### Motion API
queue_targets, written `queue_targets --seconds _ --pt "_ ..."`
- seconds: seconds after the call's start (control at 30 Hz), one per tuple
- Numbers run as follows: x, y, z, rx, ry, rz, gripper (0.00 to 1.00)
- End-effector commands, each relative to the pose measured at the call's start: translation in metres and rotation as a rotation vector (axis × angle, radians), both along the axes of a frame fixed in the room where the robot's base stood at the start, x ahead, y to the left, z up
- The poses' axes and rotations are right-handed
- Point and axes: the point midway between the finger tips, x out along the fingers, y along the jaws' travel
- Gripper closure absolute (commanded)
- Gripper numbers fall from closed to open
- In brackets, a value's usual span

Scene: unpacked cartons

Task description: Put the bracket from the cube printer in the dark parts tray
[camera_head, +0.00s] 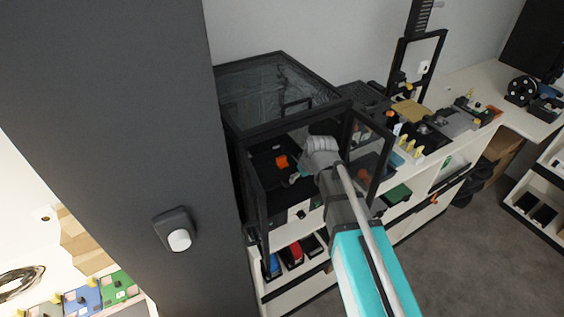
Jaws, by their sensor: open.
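The cube printer (238,132) is a black-framed box with clear panels, and its front door stands open to the right. An orange piece (282,161), likely the bracket, sits inside on the dark bed. My gripper (294,178) is open and reaches through the front opening. Its fingertips are small in view, just right of and below the orange piece. They look apart from it, but I cannot tell the exact gap. I cannot tell for sure which container is the dark parts tray; several dark trays and bins are around.
The open door (372,152) stands close to the right of my arm. A grey column (120,110) blocks the left. A bench (445,150) with tools, a brown board (410,110) and small parts runs right. Bins with a red one (291,255) sit on a shelf below the printer.

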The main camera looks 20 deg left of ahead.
Motion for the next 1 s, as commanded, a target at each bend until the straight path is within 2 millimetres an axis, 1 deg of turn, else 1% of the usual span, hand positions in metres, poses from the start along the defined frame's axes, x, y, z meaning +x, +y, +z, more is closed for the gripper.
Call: queue_targets --seconds 0.4,0.5,0.63,1.0 --pt "0.037 0.042 0.000 0.001 0.000 0.001 0.09" --pt "0.042 0.049 0.000 0.001 -0.001 0.000 0.09" --pt "0.045 0.053 0.000 0.001 -0.001 0.000 0.09" --pt "0.046 0.054 0.000 0.001 -0.001 0.001 0.09"
